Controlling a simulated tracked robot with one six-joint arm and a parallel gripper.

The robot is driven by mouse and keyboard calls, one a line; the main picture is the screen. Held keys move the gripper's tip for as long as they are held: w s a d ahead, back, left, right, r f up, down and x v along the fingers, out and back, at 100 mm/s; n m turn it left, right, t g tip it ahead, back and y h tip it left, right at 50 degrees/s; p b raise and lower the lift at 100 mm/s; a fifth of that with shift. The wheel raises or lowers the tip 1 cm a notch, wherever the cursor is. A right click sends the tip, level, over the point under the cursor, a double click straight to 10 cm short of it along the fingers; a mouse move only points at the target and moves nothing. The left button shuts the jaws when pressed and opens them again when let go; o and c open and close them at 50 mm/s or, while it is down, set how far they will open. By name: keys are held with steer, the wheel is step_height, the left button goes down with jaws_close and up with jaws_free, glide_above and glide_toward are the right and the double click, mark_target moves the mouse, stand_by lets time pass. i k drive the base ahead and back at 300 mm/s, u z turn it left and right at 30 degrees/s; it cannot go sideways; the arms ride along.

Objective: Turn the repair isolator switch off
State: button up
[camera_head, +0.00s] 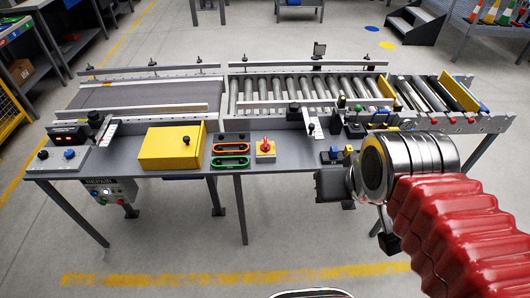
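I cannot tell for sure which of the two the task's switch is on. My arm, with a silver wrist (408,160) and a red sleeve, reaches in from the right, well right of both. My gripper's fingers cannot be made out clearly.
A yellow box (172,148) and green and orange handles (230,156) are left of the red knob. A roller conveyor (310,95) runs behind. Bench legs stand beneath. The floor in front is clear, with a yellow line (240,275).

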mark_target(265, 147)
steer(key=k, duration=0.65)
steer(key=u, duration=0.2)
steer(key=i, duration=0.65)
steer(key=u, duration=0.65)
steer(key=i, duration=0.7)
steer(key=u, duration=0.3)
